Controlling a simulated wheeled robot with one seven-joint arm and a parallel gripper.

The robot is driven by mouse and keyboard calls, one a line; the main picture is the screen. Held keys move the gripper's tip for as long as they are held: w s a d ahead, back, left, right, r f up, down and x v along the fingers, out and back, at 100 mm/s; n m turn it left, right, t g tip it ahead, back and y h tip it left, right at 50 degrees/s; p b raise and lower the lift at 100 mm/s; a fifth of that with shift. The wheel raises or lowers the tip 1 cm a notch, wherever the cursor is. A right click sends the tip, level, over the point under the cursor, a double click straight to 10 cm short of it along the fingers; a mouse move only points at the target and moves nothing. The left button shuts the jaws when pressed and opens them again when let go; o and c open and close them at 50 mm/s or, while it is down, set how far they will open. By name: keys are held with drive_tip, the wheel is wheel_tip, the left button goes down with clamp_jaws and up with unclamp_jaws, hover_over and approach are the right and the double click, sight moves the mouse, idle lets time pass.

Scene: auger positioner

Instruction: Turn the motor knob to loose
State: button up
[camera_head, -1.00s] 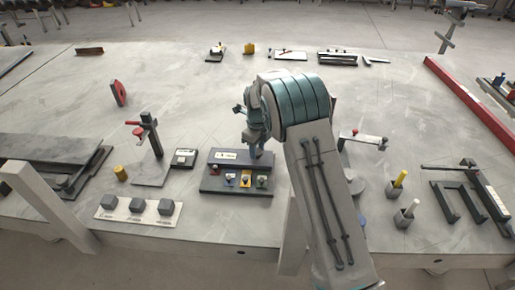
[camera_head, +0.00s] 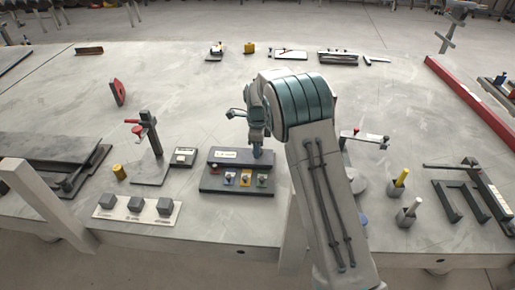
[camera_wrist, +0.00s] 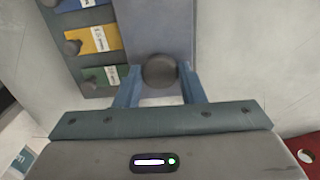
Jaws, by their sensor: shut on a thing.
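A dark control panel (camera_head: 212,186) lies near the front middle of the table, with a raised block at its back. In the wrist view, a round dark knob (camera_wrist: 159,70) stands on a grey-blue face of the panel. My gripper (camera_wrist: 158,78) has its two blue fingers on either side of this knob, shut on it. In the head view, my gripper (camera_head: 257,153) points down at the right end of the raised block, and the knob is hidden there. Smaller knobs sit beside blue (camera_wrist: 72,4), yellow (camera_wrist: 93,39) and green (camera_wrist: 105,77) labels. I cannot read the knob's setting.
A white strip with grey cubes (camera_head: 136,206) and a red-clamped stand (camera_head: 149,135) are left of the panel. A small box (camera_head: 184,157) sits close to its left side. Cups with yellow and white pegs (camera_head: 398,186) are at the right.

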drive_tip(key=n+b, duration=0.1)
drive_tip(key=n, duration=1)
drive_tip(key=shift+b, duration=0.3)
drive_tip(key=n, duration=0.3)
drive_tip(key=shift+n, duration=0.3)
drive_tip(key=n, duration=0.5)
drive_tip(key=shift+r+n, duration=0.1)
drive_tip(key=shift+n, duration=0.2)
drive_tip(key=n, duration=0.5)
drive_tip(key=shift+w+n, duration=0.1)
drive_tip(key=shift+n, duration=0.3)
drive_tip(key=o, duration=1)
